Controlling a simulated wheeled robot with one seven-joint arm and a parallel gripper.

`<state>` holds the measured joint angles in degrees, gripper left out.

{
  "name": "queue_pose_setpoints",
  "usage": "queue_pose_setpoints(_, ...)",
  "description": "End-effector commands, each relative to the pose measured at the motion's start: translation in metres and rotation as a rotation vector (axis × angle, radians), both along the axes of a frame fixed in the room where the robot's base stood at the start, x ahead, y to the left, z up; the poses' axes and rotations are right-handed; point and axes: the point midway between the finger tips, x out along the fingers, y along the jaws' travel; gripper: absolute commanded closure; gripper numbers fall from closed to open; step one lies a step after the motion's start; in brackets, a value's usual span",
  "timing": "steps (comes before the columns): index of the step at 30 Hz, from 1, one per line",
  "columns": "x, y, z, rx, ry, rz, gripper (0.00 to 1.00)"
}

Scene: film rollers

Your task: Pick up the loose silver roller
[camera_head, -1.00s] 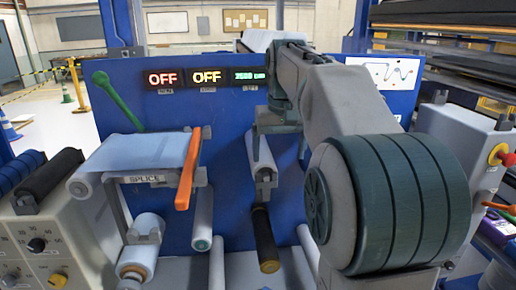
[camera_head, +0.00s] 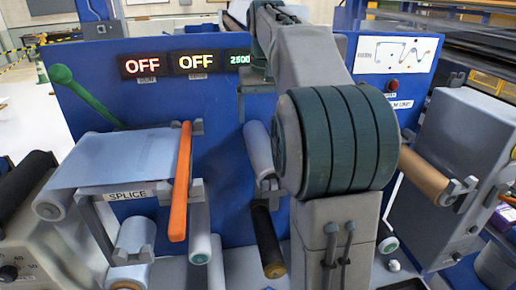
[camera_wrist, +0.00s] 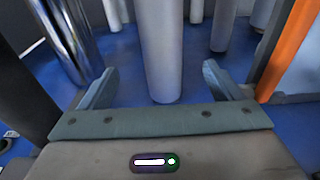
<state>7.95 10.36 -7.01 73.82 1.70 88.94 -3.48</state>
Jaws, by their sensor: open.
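A shiny silver roller (camera_wrist: 70,38) stands out in the wrist view at the upper left, outside my left finger. I cannot pick it out in the head view. My gripper (camera_wrist: 159,68) is open in the wrist view, with its fingers wide apart. A matte white roller (camera_wrist: 160,45) shows in the gap between the fingers; I cannot tell how far beyond them it is. Nothing is held. In the head view my arm hides the fingers and part of the blue panel.
The blue panel (camera_head: 110,95) bears an orange lever (camera_head: 181,180), a green lever (camera_head: 85,95), a pale grey roller (camera_head: 258,150), a black roller (camera_head: 267,240) and a white roller (camera_head: 200,235). A tan roller (camera_head: 424,175) is at right. The orange lever is near my right finger (camera_wrist: 290,50).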

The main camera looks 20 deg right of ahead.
Motion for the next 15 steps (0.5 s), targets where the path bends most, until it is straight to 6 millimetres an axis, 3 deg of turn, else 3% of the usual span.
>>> queue_pose_setpoints(6,0.003,-0.005,-0.043,0.001,0.004,-0.009,0.14)
queue_pose_setpoints(15,0.006,-0.003,-0.067,0.000,0.002,-0.006,0.14)
